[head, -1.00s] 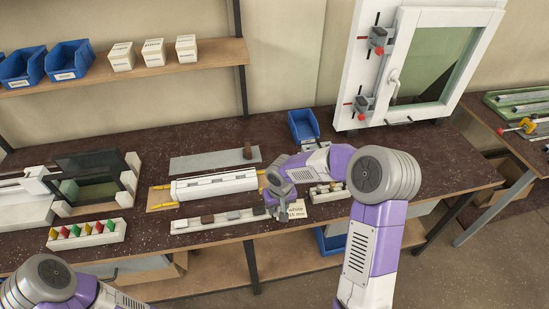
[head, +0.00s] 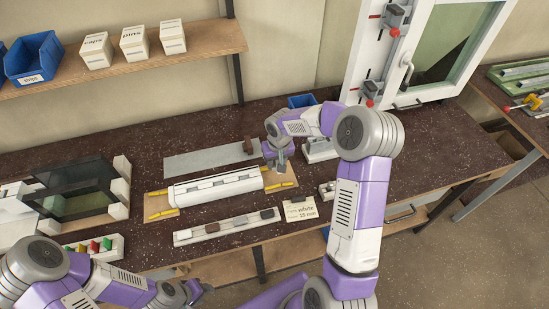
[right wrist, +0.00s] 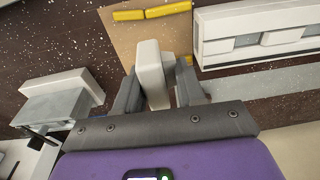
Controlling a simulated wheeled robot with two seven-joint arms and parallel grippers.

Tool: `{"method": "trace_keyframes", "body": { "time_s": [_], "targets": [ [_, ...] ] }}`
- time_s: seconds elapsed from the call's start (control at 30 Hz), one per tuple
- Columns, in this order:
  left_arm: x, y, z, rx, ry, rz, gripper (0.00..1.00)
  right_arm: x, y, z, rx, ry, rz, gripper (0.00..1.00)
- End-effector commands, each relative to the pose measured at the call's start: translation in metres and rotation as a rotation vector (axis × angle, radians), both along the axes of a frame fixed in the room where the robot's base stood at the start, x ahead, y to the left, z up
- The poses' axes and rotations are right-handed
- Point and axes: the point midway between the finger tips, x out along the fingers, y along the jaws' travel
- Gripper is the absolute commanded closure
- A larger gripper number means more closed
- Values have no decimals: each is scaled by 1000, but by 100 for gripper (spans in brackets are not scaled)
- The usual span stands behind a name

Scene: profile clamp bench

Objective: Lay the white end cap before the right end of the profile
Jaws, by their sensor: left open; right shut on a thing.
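The white profile (head: 215,190) lies on a wooden board (head: 160,204) with yellow strips; one end shows in the right wrist view (right wrist: 250,42). My right gripper (head: 277,160) is just beyond the profile's right end. It is shut on the white end cap (right wrist: 152,72), which stands out between the fingers in the right wrist view, near the board and apart from the profile. The cap cannot be made out in the head view. My left gripper (head: 190,292) is open at the bottom of the head view, low and away from the profile.
A white cap tray (head: 183,237) with several brown, grey and dark caps lies in front of the profile. A card (head: 300,209) reading "white" is right of it. A grey plate (head: 200,159) lies behind. A dark framed stand (head: 85,190) is at left.

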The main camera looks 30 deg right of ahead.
Motion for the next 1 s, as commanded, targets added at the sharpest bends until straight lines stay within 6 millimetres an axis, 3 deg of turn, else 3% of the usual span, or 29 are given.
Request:
{"method": "trace_keyframes", "body": {
  "time_s": [0.5,1.0],
  "targets": [
    [1,0,-37,0,-1,0,57,0,0,-51,0,1,0,90],
    [0,0,-40,0,-1,0,57,0,0,-55,1,0,0,90]
  ]
}}
